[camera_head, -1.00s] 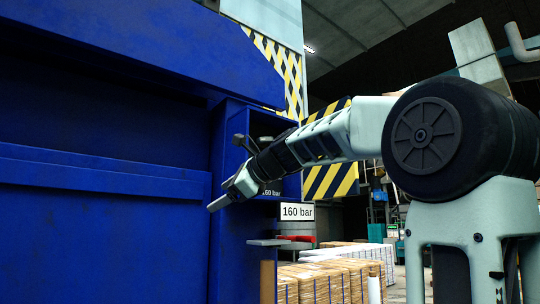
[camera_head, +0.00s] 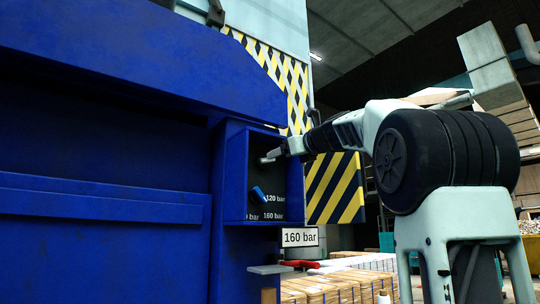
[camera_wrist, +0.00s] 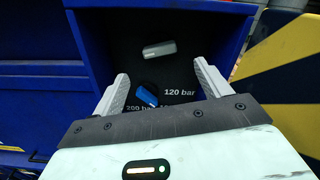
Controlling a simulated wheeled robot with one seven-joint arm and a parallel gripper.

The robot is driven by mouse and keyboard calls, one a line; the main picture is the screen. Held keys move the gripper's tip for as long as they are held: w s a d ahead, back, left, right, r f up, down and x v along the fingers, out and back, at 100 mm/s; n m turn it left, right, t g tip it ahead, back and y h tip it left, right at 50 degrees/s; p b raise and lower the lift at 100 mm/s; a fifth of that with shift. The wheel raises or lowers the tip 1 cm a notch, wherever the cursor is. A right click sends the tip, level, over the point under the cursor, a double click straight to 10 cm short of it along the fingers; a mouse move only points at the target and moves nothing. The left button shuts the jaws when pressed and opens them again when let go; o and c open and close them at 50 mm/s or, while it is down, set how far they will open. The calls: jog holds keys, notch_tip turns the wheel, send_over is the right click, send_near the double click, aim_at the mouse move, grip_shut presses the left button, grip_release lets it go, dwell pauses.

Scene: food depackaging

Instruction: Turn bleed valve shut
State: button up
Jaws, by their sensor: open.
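A blue knob (camera_head: 258,195) with a pale pointer line sits on the dark back panel of a blue recessed box (camera_head: 233,175). It also shows in the wrist view (camera_wrist: 146,96), between the fingers. A grey bar-shaped handle (camera_wrist: 159,49) is above it on the same panel in the wrist view. No label names the bleed valve, so I cannot tell which control it is. My gripper (camera_wrist: 162,78) is open and empty, facing the panel, with the grey handle ahead of the fingertips.
Pressure labels such as 120 bar (camera_wrist: 179,93) surround the knob. A 160 bar sign (camera_head: 300,237) hangs below the box, above a red handle (camera_head: 301,264). The blue box walls border the gripper's space. A yellow-black striped panel (camera_head: 336,188) stands to the right.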

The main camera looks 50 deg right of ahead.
aim_at(265, 161)
jog(key=p+x, duration=0.3)
jog(key=x, duration=0.5)
jog(key=shift+w, duration=0.35)
jog(key=c, duration=1)
